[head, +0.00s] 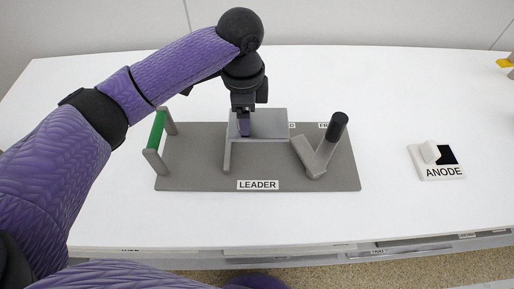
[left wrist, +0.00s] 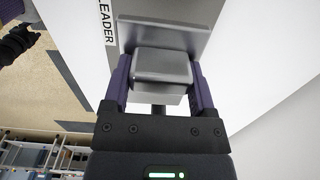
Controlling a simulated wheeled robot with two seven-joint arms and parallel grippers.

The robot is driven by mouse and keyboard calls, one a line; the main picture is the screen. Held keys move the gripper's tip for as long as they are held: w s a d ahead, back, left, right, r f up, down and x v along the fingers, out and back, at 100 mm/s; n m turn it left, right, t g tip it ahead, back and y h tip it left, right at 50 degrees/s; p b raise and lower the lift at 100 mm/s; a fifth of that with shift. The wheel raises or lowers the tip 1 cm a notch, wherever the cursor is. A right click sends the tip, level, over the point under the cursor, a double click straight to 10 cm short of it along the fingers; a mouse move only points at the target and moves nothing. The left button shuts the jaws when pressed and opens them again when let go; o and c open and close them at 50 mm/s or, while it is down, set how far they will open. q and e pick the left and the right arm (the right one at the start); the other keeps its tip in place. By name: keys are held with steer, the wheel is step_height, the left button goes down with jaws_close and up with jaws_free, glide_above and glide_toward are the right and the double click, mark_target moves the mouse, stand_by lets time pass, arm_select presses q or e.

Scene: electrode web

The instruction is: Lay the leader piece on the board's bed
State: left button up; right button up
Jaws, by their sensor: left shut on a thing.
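The grey board (head: 200,182) with a LEADER label lies on the white table. A raised light-grey flat surface (head: 272,122) shows at its middle, apparently the bed. My left gripper (head: 244,128) points down over the left part of this surface. In the left wrist view its two purple fingers (left wrist: 160,85) are shut on a light-grey block-like piece (left wrist: 162,66), seemingly the leader piece. A grey plate (left wrist: 170,38) shows just beyond it. I cannot tell whether the piece touches the bed. In the head view the gripper hides the piece. My right gripper is not in view.
A green bar (head: 157,130) on grey posts stands at the board's left end. A grey lever with a black handle (head: 337,127) leans up at its right. An ANODE-labelled holder (head: 437,160) stands further right. The table between them is clear.

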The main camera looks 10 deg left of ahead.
mark_target(247, 153)
arm_select(q)
step_height(247, 153, down, 10)
steer(key=b, duration=0.4)
steer(key=shift+r, duration=0.25)
steer(key=shift+f, duration=0.25)
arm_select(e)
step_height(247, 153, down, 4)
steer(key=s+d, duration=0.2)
arm_select(q)
steer(key=shift+r, duration=0.2)
steer(key=o, duration=1.3)
steer(key=shift+f, duration=0.15)
steer(key=shift+r, duration=0.2)
step_height(247, 153, up, 12)
steer(key=p, duration=0.5)
steer(key=shift+f, duration=0.15)
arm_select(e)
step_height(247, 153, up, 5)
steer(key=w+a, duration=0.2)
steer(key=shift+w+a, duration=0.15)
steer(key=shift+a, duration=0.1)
